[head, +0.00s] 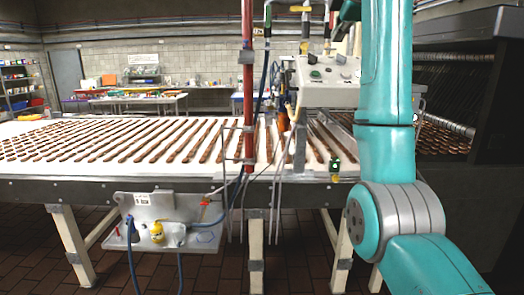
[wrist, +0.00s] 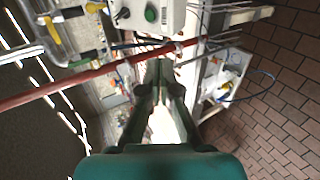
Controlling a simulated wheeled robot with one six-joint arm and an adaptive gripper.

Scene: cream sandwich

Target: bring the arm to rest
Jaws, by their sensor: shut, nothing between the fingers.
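My arm (head: 387,110) is teal with a grey-banded joint. It rises on the right side of the head view and runs out of the top of the picture. My gripper is outside the head view. In the wrist view my gripper (wrist: 160,75) is dark green, and its fingers are shut with nothing held. Behind it are a pale surface and the conveyor equipment; the distance to them is hard to judge.
A long white conveyor (head: 130,172) carries rows of brown biscuits. A red pole (head: 248,85) and a grey control box (head: 327,78) stand by the arm. A dark machine (head: 458,95) is at right. The brick-coloured floor (wrist: 285,75) looks clear.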

